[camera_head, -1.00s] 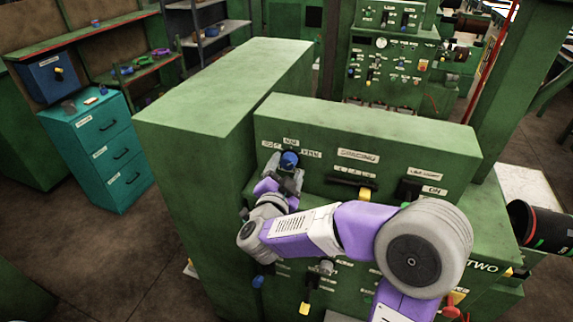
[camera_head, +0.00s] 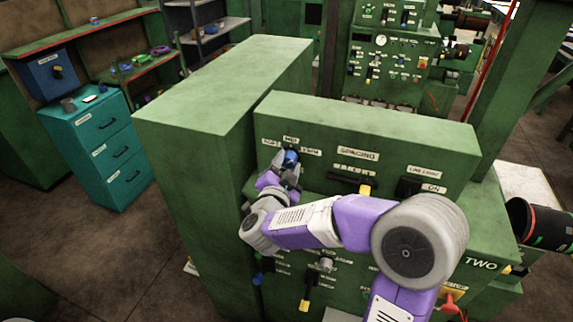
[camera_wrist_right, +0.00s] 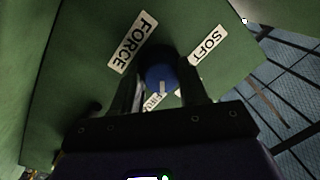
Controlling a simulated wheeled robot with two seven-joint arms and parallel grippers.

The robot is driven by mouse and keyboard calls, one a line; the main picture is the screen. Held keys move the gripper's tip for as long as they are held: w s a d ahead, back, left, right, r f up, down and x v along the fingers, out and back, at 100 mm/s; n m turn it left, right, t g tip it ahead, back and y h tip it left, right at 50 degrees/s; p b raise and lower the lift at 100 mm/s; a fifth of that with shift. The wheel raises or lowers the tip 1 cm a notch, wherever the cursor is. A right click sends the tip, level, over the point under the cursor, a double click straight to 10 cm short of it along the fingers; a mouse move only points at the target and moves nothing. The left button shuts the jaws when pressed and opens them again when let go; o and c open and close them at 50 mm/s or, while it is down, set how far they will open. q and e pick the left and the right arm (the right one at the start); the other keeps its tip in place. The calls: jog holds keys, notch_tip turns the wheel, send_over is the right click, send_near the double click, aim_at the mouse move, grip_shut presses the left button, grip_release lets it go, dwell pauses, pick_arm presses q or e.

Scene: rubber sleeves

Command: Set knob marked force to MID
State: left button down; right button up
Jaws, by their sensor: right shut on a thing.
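The blue force knob (camera_head: 291,157) is on the upper left of the green machine's front panel. It also shows in the right wrist view (camera_wrist_right: 160,77), with a white pointer line towards the bottom of that picture. Beside it are a FORCE label (camera_wrist_right: 133,42), a SOFT label (camera_wrist_right: 207,46) and a third label (camera_wrist_right: 153,102), partly hidden by the knob and a finger. My right gripper (camera_head: 288,165) is shut on the knob, one finger on each side. The lettering around the knob is hard to read in the head view. My left gripper is not in view.
Right of the knob are a SPACING slider with a yellow handle (camera_head: 364,190) and a black switch (camera_head: 409,187). Below my arm are a yellow-tipped lever (camera_head: 304,304) and a grey knob (camera_head: 326,263). A tall green cabinet (camera_head: 190,160) stands close on the left.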

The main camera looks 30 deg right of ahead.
jog(key=n+p, duration=0.4)
jog(key=n, duration=0.1)
jog(key=shift+r+g+p, duration=0.25)
jog(key=shift+g+p, duration=0.05)
jog(key=shift+p, duration=0.05)
jog(key=shift+f+n+g+p, duration=0.15)
jog(key=shift+n+g+p, duration=0.15)
jog(key=shift+n+p, duration=1.85)
jog(key=o, duration=1.1)
jog(key=shift+c, duration=0.2)
jog(key=shift+s, duration=0.1)
jog(key=b+v, duration=0.1)
jog(key=v, duration=0.6)
jog(key=shift+s+a, duration=0.15)
jog(key=shift+a, duration=0.05)
